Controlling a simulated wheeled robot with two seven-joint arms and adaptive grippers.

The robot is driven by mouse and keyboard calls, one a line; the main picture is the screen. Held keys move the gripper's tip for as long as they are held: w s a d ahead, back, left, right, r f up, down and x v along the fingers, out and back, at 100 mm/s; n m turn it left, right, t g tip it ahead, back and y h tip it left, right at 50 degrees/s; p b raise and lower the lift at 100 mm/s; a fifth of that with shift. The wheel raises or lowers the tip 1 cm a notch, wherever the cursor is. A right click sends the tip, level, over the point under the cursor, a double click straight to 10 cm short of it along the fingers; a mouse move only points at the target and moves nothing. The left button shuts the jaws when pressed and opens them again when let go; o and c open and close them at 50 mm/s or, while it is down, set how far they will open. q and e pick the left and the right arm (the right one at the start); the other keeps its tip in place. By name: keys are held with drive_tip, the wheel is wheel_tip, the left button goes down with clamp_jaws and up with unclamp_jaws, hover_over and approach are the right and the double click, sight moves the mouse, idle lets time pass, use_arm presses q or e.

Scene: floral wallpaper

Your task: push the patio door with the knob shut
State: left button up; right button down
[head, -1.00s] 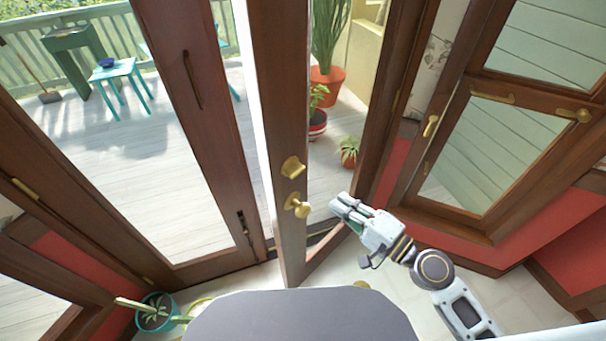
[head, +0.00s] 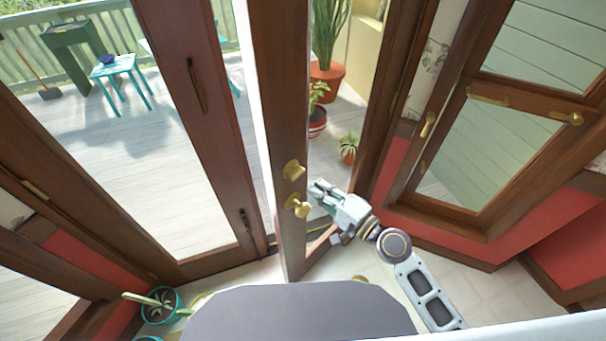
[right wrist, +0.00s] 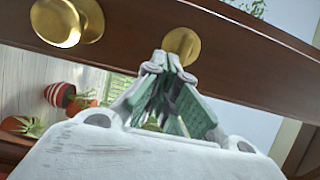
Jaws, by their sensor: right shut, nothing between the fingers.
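The patio door (head: 284,120) with brass knobs is a brown wooden leaf with glass, standing ajar. Its upper brass fitting (head: 293,170) and lower knob (head: 297,207) show on the leaf's stile. My right gripper (head: 318,188) is shut and empty, just right of the knobs, on the glass side of the stile. In the right wrist view, the shut fingertips (right wrist: 168,64) overlap a brass knob (right wrist: 182,42); I cannot tell whether they touch it. A second brass fitting (right wrist: 66,20) shows at the upper left there. My left gripper is not in view.
The other door leaf (head: 190,120) with a dark handle stands at the left. A teal potted plant (head: 160,305) sits on the floor lower left. A window (head: 490,155) and red wall (head: 450,235) are at the right. Plants and a teal stool (head: 118,68) stand outside.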

sight(303, 177)
drive_tip(key=p+x, duration=0.2)
drive_tip(key=x, duration=0.4)
drive_tip(key=shift+a, duration=0.1)
drive_tip(key=shift+w, duration=0.1)
idle(0.4)
